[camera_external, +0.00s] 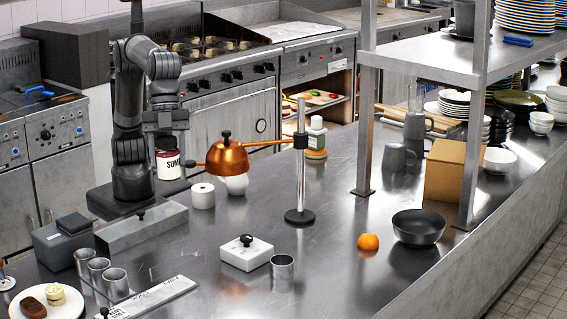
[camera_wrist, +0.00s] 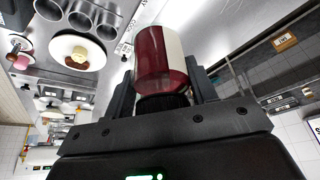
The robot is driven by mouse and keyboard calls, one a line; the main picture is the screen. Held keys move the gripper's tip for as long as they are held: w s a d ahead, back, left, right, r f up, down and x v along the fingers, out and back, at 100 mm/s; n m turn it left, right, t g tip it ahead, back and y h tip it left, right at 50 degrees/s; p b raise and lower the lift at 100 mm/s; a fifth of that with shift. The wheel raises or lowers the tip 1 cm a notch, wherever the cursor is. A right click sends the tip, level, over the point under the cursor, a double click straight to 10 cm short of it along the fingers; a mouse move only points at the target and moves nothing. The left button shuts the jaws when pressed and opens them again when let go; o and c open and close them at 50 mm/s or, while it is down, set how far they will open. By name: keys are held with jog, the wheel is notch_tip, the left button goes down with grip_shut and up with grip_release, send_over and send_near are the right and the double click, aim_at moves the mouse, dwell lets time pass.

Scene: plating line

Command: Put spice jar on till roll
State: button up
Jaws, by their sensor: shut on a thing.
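The spice jar (camera_external: 170,165) is red and white with a dark lid and a label whose visible letters read "SUM". It is upright in the external view. My gripper (camera_external: 166,143) points down and is shut on it near the lid. The wrist view shows the jar (camera_wrist: 160,58) between both fingers of my gripper (camera_wrist: 161,92). The till roll (camera_external: 203,196), a short white cylinder with a hole in its top, stands on the steel counter. The jar is behind it and to its left in the external view, apart from it. The jar's exact height above the counter is unclear.
A copper heat lamp (camera_external: 227,158) on a stand (camera_external: 301,180) hangs right of the till roll, over a white object (camera_external: 237,185). A long metal tray (camera_external: 142,228) lies in front left. A white box with a black knob (camera_external: 246,254) stands ahead.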

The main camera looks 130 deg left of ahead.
jog(key=s+a+f, duration=0.2)
jog(key=s+a, duration=0.9)
jog(key=s, duration=0.4)
jog(key=s+a+f, duration=0.2)
jog(key=s+a, duration=0.8)
jog(key=s, duration=0.5)
send_over(203, 188)
notch_tip(203, 188, down, 12)
jog(key=shift+s+a+f+m, duration=0.1)
jog(key=shift+f+m, duration=0.1)
jog(key=shift+f, duration=0.75)
jog(key=shift+s+f+m, duration=0.1)
jog(key=shift+f+m, duration=0.1)
jog(key=shift+f, duration=0.7)
jog(key=shift+f, duration=0.1)
jog(key=o, duration=1.1)
jog(key=shift+o, duration=0.2)
